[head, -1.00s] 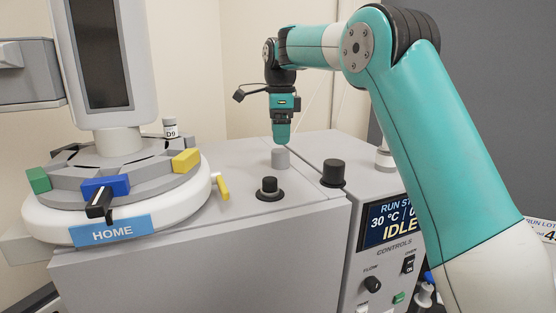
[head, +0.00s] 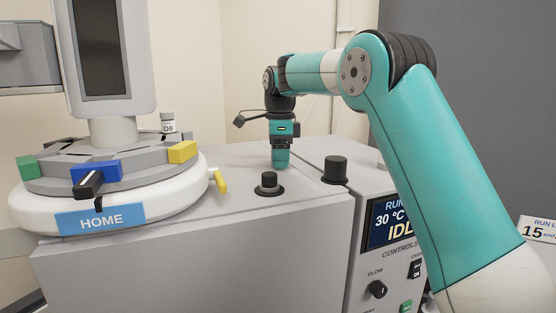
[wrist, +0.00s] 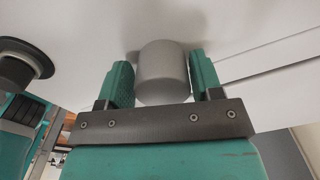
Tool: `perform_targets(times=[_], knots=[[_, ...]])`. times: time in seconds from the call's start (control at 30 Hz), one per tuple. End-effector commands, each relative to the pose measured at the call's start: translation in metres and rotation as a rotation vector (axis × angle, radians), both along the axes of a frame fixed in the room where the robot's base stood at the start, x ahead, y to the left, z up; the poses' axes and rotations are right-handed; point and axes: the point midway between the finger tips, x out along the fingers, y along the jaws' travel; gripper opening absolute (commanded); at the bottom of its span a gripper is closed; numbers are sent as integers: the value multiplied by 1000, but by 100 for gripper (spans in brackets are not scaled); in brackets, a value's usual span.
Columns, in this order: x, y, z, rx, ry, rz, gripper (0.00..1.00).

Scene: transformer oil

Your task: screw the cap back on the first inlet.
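The grey cylinder (wrist: 163,75), which looks like a cap, stands on the light grey top of the machine (head: 235,180). My gripper (head: 280,163) points straight down over it and hides it in the head view. In the wrist view, the two green fingers of my gripper (wrist: 160,82) stand on either side of the cylinder. Whether they press on it or leave a thin gap cannot be told. A black fitting with a flanged base (head: 269,184) stands just in front of my gripper and shows at the left in the wrist view (wrist: 20,62).
A larger black knob (head: 335,170) stands to the right, above the control panel with its screen (head: 392,222). At the left is a round carousel (head: 150,200) with coloured blocks and a HOME label. A small labelled vial (head: 168,123) shows behind it.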

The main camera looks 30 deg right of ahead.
Motion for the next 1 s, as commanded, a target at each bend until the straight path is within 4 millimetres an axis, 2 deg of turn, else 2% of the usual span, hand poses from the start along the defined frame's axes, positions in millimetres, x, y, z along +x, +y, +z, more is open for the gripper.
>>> perform_targets(times=[0.03, 0.1, 0.13, 0.37, 0.9, 1.0], knots=[[0, 0, 0, 0, 0, 0, 48], [0, 0, 0, 0, 0, 0, 32], [0, 0, 0, 0, 0, 0, 28], [0, 0, 5, 0, 0, 0, 28], [0, 0, 49, 0, 0, 0, 28], [0, 0, 51, 0, 1, 0, 28]])
